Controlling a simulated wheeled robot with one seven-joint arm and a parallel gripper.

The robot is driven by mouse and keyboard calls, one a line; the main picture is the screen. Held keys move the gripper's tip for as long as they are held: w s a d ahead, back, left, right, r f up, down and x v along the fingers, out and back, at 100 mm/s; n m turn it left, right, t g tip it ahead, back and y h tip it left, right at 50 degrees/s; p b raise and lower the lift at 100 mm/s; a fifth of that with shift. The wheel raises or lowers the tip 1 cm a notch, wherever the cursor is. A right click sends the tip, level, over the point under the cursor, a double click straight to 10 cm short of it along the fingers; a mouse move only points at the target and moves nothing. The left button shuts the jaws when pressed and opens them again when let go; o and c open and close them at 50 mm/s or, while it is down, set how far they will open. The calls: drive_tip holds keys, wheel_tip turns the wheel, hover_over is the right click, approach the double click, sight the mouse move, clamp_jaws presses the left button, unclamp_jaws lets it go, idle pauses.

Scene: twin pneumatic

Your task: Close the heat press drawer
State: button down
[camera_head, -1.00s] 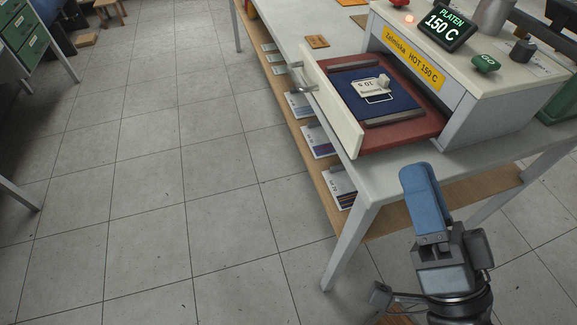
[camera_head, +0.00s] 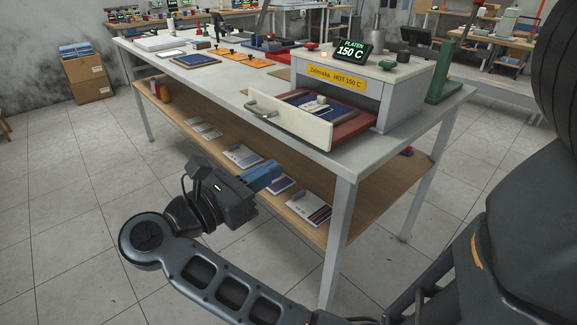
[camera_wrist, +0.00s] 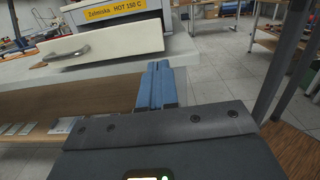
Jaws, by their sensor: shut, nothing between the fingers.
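The heat press (camera_head: 395,88) stands on the near end of the long table, with a yellow label and a screen reading 150 C. Its drawer (camera_head: 300,127) is pulled out, showing a red tray with a dark blue pad and a small pale piece on it. The drawer's bar handle (camera_head: 262,110) is at the left of its cream front. The drawer front also shows in the wrist view (camera_wrist: 110,46). My gripper (camera_head: 268,174) is shut and empty, below and in front of the drawer, apart from it. Its blue fingers (camera_wrist: 158,84) point toward the table in the wrist view.
The table top (camera_head: 215,95) carries boards and trays farther back. Its edge and a wooden lower shelf (camera_head: 225,140) with papers lie close to my gripper. A green stand (camera_head: 447,75) is right of the press. The floor at left is open.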

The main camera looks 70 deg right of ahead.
drive_tip(key=p, duration=0.5)
approach(341, 136)
drive_tip(key=shift+s+d+r+m+y, duration=0.35)
drive_tip(key=shift+d+r, duration=0.2)
drive_tip(key=shift+d, duration=0.25)
drive_tip(key=b+x, duration=0.3)
drive_tip(key=x, duration=0.5)
drive_tip(key=shift+s+d+f, duration=0.1)
drive_tip(key=shift+s+d, duration=0.1)
drive_tip(key=shift+d, duration=0.05)
